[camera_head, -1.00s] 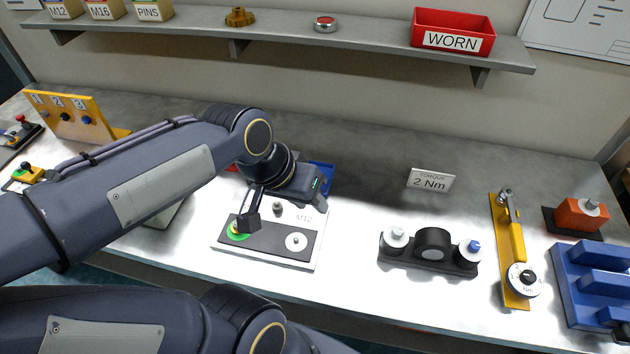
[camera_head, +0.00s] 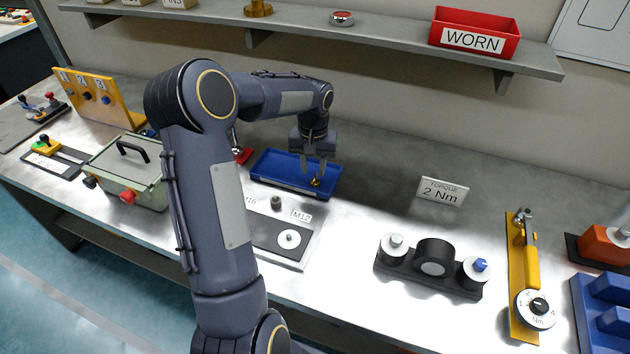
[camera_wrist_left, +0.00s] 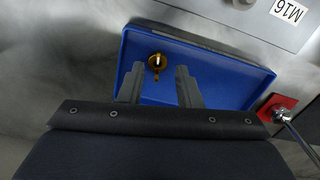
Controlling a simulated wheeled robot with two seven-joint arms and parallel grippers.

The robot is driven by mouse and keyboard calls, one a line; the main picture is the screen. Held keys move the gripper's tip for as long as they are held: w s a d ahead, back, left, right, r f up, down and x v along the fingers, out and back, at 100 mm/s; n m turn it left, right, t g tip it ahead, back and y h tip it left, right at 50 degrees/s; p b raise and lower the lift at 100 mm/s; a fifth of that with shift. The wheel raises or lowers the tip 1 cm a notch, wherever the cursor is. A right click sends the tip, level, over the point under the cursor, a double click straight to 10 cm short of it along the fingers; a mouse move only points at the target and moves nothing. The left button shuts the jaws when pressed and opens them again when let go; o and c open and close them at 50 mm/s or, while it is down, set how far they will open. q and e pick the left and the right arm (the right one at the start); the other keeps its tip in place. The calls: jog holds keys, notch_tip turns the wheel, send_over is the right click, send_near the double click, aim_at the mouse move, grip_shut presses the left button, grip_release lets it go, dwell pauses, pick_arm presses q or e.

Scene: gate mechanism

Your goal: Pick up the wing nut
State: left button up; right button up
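The wing nut (camera_head: 315,182) is a small brass-coloured piece in the shallow blue tray (camera_head: 265,178), near the tray's right end in the head view. It also shows in the left wrist view (camera_wrist_left: 157,62), close to the tip of one finger. My left gripper (camera_head: 318,170) points down over the tray. In the left wrist view its two fingers (camera_wrist_left: 160,72) are apart with nothing held between them. The wing nut lies just beyond the fingertips, off toward the left finger. Whether a finger touches it I cannot tell. My right gripper does not show.
A plate marked M16 and M12 (camera_head: 292,262) lies in front of the tray. A green box with a handle (camera_head: 128,180) stands to the left. A black fixture with knobs (camera_head: 430,268) and a yellow torque tool (camera_head: 524,270) are to the right. A shelf (camera_head: 390,50) runs above.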

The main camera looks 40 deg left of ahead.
aim_at(314, 180)
pick_arm(q)
jog(key=shift+w+d+f, duration=0.1)
jog(key=shift+f, duration=1.85)
grip_shut()
jog(key=shift+r, duration=0.1)
